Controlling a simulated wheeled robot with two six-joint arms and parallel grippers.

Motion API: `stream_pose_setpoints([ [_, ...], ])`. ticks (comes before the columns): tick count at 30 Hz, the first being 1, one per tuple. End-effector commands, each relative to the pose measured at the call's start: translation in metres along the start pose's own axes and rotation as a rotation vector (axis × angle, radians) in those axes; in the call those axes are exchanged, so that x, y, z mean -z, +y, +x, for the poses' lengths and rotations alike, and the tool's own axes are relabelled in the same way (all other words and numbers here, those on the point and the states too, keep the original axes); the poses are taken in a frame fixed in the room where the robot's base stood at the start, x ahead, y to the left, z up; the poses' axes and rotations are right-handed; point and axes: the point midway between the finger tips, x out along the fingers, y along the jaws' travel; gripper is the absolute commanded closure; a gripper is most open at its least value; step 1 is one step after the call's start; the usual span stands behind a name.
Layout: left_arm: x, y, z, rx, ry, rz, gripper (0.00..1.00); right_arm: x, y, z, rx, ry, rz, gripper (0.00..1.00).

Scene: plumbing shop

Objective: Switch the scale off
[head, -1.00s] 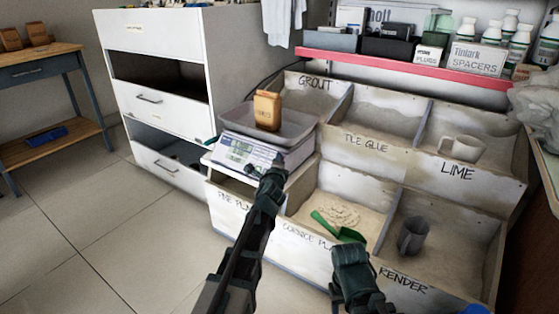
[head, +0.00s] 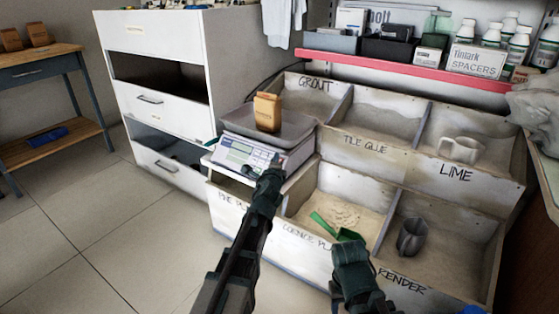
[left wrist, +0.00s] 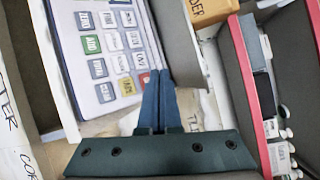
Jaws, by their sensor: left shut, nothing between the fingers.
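The scale (head: 240,155) stands on the left end of the bin unit, its keypad panel facing me. A brown paper bag (head: 267,112) stands upright in its grey pan (head: 292,127). My left gripper (head: 274,160) is at the right end of the panel, shut and empty. In the left wrist view its closed fingertips (left wrist: 160,74) lie over the right edge of the keypad (left wrist: 112,45), beside the coloured keys. Whether they touch a key I cannot tell. My right gripper (head: 350,253) is low in front of the bins; its fingers are not clear.
Open bins hold powder, a green scoop (head: 337,228), a dark grey jug (head: 411,236) and a whitish mug (head: 461,149). A red-edged shelf (head: 400,66) with bottles and boxes is behind. A white drawer cabinet (head: 155,75) stands left. Floor at the left is clear.

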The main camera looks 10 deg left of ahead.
Motion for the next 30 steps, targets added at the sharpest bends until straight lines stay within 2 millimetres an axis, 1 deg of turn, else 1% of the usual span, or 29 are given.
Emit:
stream_pose_setpoints([
  [1,-0.004,-0.006,-0.006,0.000,-0.001,-0.001,1.00,0.000,0.001,-0.008,0.000,0.000,0.000,0.50],
  [13,-0.024,-0.025,-0.032,0.000,-0.001,-0.001,1.00,-0.002,0.003,-0.034,0.000,0.000,0.000,0.50],
  [19,-0.027,-0.028,-0.038,0.000,0.000,-0.001,1.00,-0.002,0.004,-0.039,0.000,0.000,0.000,0.50],
  [28,-0.027,-0.027,-0.037,0.000,0.000,-0.001,1.00,-0.002,0.004,-0.038,0.000,-0.002,0.000,0.50],
  [30,-0.026,-0.027,-0.040,-0.018,-0.002,-0.026,1.00,-0.003,0.004,-0.042,0.000,-0.003,0.000,0.50],
])
